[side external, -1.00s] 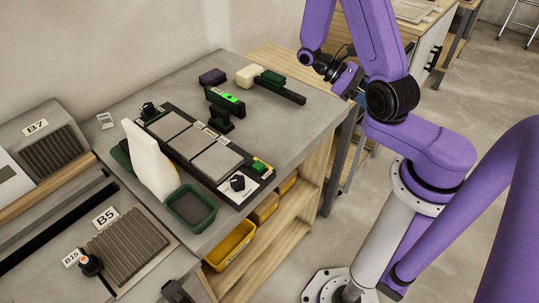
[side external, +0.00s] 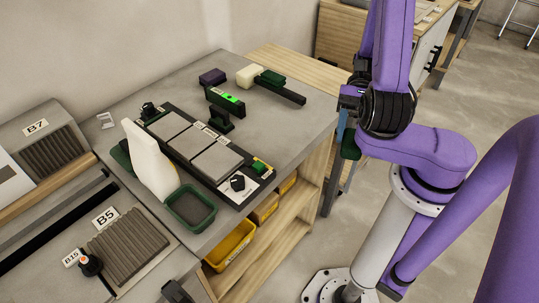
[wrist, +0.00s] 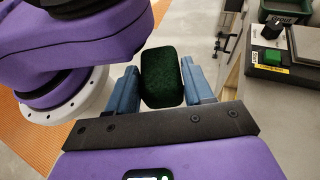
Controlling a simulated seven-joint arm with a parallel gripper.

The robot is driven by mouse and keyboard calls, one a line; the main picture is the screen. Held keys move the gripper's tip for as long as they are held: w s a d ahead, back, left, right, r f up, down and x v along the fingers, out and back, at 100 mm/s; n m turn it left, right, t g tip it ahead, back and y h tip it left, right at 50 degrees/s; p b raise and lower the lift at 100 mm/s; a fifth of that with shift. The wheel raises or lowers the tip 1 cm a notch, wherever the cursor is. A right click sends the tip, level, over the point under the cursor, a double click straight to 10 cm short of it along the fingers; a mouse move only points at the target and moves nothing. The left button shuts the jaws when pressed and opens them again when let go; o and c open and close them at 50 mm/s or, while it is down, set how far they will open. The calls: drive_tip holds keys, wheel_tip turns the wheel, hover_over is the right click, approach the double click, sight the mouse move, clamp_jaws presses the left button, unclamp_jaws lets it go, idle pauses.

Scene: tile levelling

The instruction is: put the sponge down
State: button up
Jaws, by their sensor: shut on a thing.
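My gripper (wrist: 160,82) is shut on a dark green sponge (wrist: 162,77), which sits between its two blue fingers in the wrist view. In the side view my gripper (side external: 345,127) hangs beside the bench's right edge, partly hidden by my arm. The sponge (side external: 350,148) shows below the fingers there, in the air and touching nothing else that I can see. The grey bench top (side external: 290,125) lies to the left of it.
Tiles (side external: 217,162) lie on a black board on the bench. The bench's right front corner is bare.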

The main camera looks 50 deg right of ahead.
drive_tip(key=w+a+r+m+t, duration=0.3)
drive_tip(key=r+m+t, duration=0.1)
drive_tip(key=m+t, duration=0.55)
hover_over(276, 154)
drive_tip(key=shift+t, duration=0.45)
wheel_tip(276, 154, down, 9)
drive_tip(key=shift+s+f, duration=0.1)
drive_tip(key=shift+f, duration=0.1)
drive_tip(key=shift+w+f, duration=0.2)
drive_tip(key=shift+f, duration=1.6)
drive_tip(key=shift+f, duration=0.15)
drive_tip(key=o, duration=1)
